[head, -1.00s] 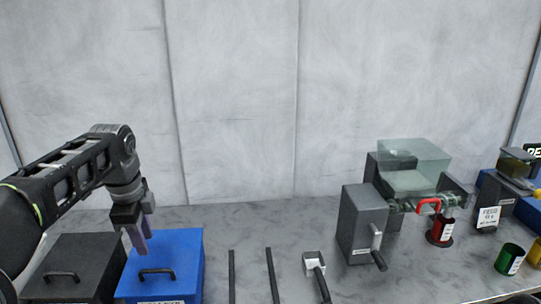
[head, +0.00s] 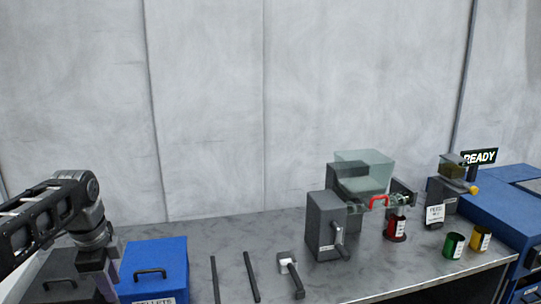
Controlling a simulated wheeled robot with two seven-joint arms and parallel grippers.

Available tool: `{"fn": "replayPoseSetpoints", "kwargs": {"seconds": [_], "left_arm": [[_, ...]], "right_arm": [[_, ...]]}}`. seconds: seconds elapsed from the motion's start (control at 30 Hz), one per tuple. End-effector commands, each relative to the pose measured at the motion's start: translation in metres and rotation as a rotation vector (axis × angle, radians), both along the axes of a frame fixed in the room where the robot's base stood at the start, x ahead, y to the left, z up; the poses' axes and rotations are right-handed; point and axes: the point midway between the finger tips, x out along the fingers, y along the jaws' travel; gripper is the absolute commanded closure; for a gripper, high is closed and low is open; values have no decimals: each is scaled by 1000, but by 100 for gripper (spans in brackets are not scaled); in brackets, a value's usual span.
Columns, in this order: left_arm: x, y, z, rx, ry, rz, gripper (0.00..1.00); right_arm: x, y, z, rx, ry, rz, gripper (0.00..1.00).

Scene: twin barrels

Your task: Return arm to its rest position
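My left gripper (head: 105,275) hangs at the lower left, fingers pointing down, in front of the gap between the black box and the blue box. I cannot tell how far apart its fingers are. Nothing shows clearly in it. The blue box (head: 174,262) has a black handle on its lid and a partly cut label. The black box (head: 50,280) is partly hidden behind my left arm. My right gripper is not in view.
A grey machine (head: 325,225) with a clear hopper (head: 364,172) stands at right, a red can (head: 396,227) beside it. A green can (head: 454,245) and yellow can (head: 480,238) stand further right. Dark rods (head: 252,276) and a scoop (head: 290,270) lie on the grey table (head: 215,236).

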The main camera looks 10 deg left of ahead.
Motion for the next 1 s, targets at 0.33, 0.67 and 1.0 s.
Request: {"fn": "replayPoseSetpoints", "kwargs": {"seconds": [0.33, 0.67, 1.0], "left_arm": [[25, -35, -66, -72, 2, 72, 68], [36, -120, -200, -232, 34, 275, 68], [-83, -272, -395, -457, 209, 862, 68]], "right_arm": [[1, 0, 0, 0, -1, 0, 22], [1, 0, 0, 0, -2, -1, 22], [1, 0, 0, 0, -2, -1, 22]]}}
